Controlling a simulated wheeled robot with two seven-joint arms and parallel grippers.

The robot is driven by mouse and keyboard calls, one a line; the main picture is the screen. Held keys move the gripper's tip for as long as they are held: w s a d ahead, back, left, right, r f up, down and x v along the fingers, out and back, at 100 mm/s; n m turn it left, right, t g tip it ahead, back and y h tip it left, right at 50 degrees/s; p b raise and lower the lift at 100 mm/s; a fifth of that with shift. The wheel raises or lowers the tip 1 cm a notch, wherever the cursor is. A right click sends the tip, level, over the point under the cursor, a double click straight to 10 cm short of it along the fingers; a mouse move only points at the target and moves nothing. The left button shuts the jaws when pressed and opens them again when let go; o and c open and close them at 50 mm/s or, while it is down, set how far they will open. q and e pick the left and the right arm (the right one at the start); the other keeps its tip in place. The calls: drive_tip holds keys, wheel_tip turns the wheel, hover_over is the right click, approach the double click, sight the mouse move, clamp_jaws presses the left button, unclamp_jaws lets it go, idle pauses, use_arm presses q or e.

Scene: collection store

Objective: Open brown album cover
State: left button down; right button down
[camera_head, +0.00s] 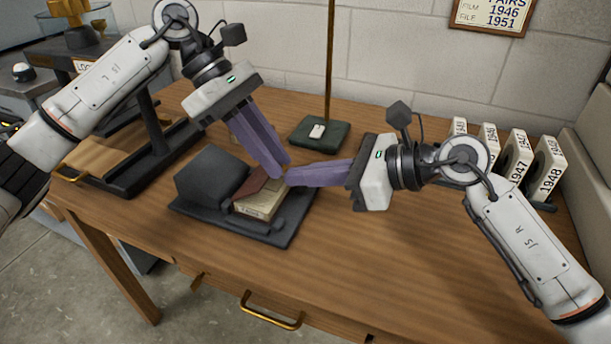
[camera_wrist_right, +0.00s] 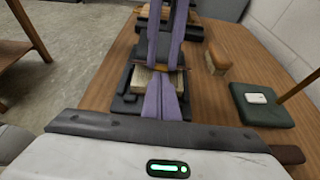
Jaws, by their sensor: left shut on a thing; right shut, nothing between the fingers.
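The album lies on a dark padded cradle (camera_head: 275,238), with its pale page block (camera_head: 262,200) showing. Its reddish-brown cover (camera_head: 249,184) stands tilted up at the left of the pages, partly hidden by my left fingers. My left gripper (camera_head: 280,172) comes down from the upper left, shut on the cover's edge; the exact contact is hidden. My right gripper (camera_head: 289,178) is shut and empty, its tips close to the left fingertips at the pages' far right corner. In the right wrist view, the left fingers (camera_wrist_right: 165,50) reach the brown edge above the pages (camera_wrist_right: 148,82).
A green-based stand (camera_head: 320,145) with a pole and small white item is behind the album. Several numbered white boxes (camera_head: 547,170) stand at the back right. A brush (camera_wrist_right: 216,62) lies near the stand. The table's front right (camera_head: 400,265) is clear.

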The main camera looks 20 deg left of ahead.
use_arm(q)
drive_tip(key=c, duration=1.7)
unclamp_jaws()
drive_tip(key=shift+s+d+f, duration=0.1)
drive_tip(key=shift+d+f, duration=0.1)
drive_tip(key=shift+d, duration=0.05)
drive_tip(key=shift+o, duration=0.3)
drive_tip(key=shift+a+r, duration=0.15)
